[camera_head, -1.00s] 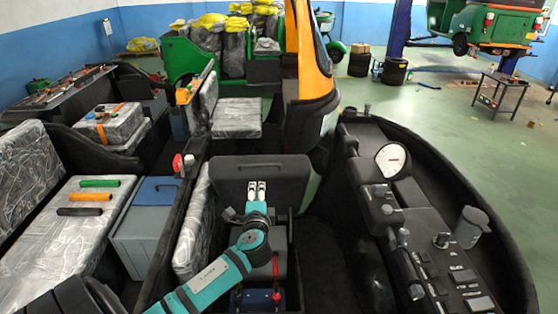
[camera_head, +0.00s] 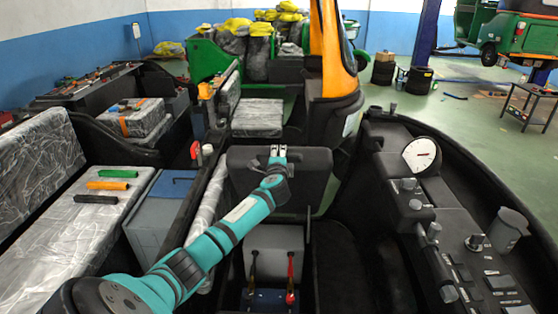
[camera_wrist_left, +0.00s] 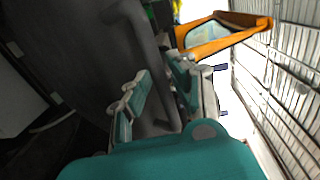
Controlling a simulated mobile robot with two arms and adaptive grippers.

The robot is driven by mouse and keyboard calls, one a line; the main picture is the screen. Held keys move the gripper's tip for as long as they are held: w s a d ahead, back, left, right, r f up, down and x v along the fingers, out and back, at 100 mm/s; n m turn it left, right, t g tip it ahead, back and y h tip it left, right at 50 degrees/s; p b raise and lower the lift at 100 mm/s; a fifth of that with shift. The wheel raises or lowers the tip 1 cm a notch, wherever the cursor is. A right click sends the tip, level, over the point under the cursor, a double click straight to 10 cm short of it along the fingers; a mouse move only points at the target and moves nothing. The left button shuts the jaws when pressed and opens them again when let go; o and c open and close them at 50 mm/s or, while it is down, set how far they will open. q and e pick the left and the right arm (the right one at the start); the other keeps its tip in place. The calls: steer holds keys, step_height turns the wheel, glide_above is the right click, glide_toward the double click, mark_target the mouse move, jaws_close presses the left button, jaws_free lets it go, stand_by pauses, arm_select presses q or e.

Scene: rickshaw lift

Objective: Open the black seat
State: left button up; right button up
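The black seat (camera_head: 312,178) is near the middle of the head view, tilted up on edge. Below it, the space shows a grey box (camera_head: 272,243) and a red handle (camera_head: 291,268). My left gripper (camera_head: 277,153) is at the seat's top edge. In the left wrist view, the teal fingers (camera_wrist_left: 158,92) are apart, with the dark seat rim (camera_wrist_left: 152,48) running close by between them. Whether they touch it is unclear. My right gripper is in neither view.
A dashboard with a round gauge (camera_head: 421,154) is to the right. At left, a wrapped bench (camera_head: 75,235) carries green, orange and black rods, beside a grey-blue box (camera_head: 160,215). An orange pillar (camera_head: 327,55) stands behind the seat.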

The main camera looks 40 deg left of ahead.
arm_select(q)
steer(key=shift+r, duration=0.1)
jaws_close()
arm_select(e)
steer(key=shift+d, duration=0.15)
